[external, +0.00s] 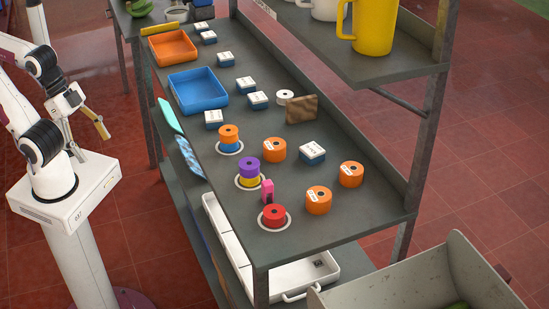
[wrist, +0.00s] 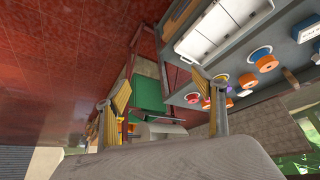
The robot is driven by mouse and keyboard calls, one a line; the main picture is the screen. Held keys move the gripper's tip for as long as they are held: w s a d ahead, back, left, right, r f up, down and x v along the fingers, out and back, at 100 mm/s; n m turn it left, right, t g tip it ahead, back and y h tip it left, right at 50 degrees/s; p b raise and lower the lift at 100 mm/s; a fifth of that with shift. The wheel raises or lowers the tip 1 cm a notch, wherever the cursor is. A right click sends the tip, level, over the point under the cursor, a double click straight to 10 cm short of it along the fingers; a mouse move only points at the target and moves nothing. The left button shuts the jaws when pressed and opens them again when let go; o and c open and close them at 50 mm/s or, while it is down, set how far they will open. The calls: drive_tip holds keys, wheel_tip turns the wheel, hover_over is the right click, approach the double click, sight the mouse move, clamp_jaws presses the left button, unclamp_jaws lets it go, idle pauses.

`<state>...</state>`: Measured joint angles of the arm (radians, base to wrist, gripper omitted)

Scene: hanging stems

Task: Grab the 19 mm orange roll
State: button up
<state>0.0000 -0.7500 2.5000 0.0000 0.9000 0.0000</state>
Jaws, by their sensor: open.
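Several orange rolls are on the grey shelf in the external view. One orange roll (external: 228,132) sits on a blue roll (external: 229,146). Other orange rolls stand directly on the shelf: one in the middle (external: 275,152), one near the front (external: 318,202) and one at the right (external: 351,176). These three carry white labels too small to read, so I cannot tell which is 19 mm. My gripper (external: 100,127) is at the left, off the shelf and away from all rolls. In the wrist view my gripper (wrist: 163,95) has its yellow fingers wide apart with nothing between them.
A purple roll (external: 248,166) sits on a yellow one (external: 248,181); a red roll (external: 273,213) and a pink item (external: 267,190) are nearby. An upper shelf holds a yellow mug (external: 372,28).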

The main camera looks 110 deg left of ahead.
drive_tip(key=w+a+f+m+g+y, duration=0.1)
drive_tip(key=w+a+m+y, duration=0.6)
drive_tip(key=a, duration=0.5)
drive_tip(key=w+a+m+g+y, duration=0.1)
drive_tip(key=w+a+m+y, duration=0.25)
drive_tip(key=w+a, duration=0.8)
drive_tip(key=m+t, duration=0.4)
drive_tip(key=m, duration=1)
approach(271, 145)
drive_tip(key=shift+x, duration=1)
drive_tip(key=shift+w+d, duration=0.1)
drive_tip(key=shift+w, duration=0.05)
drive_tip(key=shift+x, duration=1.3)
